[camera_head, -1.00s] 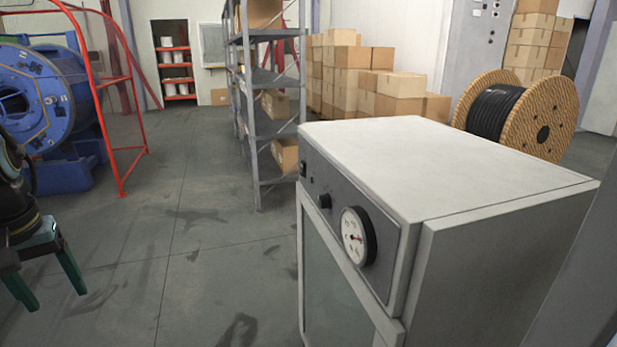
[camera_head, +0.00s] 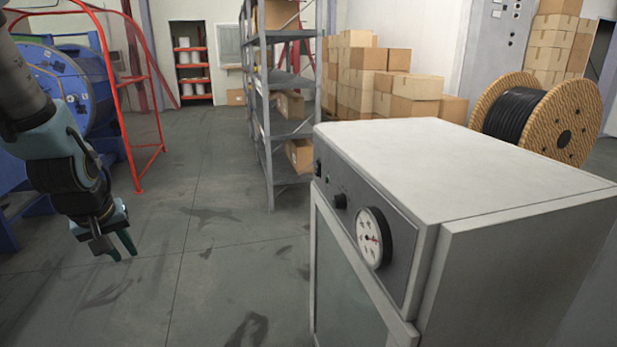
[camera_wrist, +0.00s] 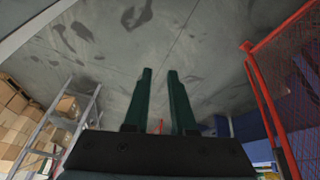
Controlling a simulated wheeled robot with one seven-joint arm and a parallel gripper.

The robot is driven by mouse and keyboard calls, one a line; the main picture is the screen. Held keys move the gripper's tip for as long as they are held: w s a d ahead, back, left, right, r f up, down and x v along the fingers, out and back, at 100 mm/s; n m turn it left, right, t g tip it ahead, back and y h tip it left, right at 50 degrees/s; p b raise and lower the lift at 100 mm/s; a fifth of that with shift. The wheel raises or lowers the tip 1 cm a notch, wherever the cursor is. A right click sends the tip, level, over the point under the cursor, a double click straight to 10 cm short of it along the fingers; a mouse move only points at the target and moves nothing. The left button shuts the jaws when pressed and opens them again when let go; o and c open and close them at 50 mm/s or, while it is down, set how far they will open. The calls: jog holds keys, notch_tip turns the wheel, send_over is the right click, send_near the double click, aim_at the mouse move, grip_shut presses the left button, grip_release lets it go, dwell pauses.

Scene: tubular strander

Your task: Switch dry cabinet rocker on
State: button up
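The dry cabinet (camera_head: 470,185) is a pale grey box at the right of the head view. Its dark control panel on the left-facing front carries a small black rocker (camera_head: 317,168) at the far end. The rocker is too small to tell its position. A black knob (camera_head: 340,201) and a round white gauge (camera_head: 370,238) sit nearer on the same panel. My gripper (camera_head: 121,252) hangs at the left, well apart from the cabinet. Its two green fingers are apart and empty, also in the wrist view (camera_wrist: 160,74). The cabinet is not clear in the wrist view.
A grey shelf rack (camera_head: 268,120) stands behind the cabinet. A red guard frame (camera_head: 125,110) and blue machine (camera_head: 70,85) are at the left. A cable reel (camera_head: 580,115) is behind right. Floor (camera_head: 210,270) between gripper and cabinet is clear.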

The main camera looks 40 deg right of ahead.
jog(key=w+d+h, duration=0.1)
jog(key=d, duration=0.2)
jog(key=w+d+f+t+h, duration=0.1)
jog(key=d, duration=0.2)
jog(key=w+d+f+h, duration=0.1)
jog(key=w+d, duration=0.1)
jog(key=d, duration=0.2)
jog(key=shift+t, duration=0.3)
jog(key=shift+c, duration=1.4)
jog(key=d+h, duration=0.1)
jog(key=d, duration=0.2)
jog(key=d+h, duration=0.1)
jog(key=d, duration=0.2)
jog(key=d+n+h, duration=0.1)
jog(key=d, duration=0.3)
jog(key=shift+w+d+t+h+b, duration=0.1)
jog(key=shift+w+t+h+b, duration=0.2)
jog(key=shift+w+b, duration=0.1)
grip_shut()
jog(key=s+d+r+n+h, duration=0.1)
jog(key=s+d+r+h, duration=0.1)
jog(key=d, duration=0.5)
jog(key=s+d+r+n+h, duration=0.1)
jog(key=d+r+n+h, duration=0.1)
jog(key=d+h, duration=0.3)
jog(key=shift+s+d+r+h, duration=0.35)
jog(key=shift+d+r, duration=0.35)
jog(key=shift+d, duration=0.4)
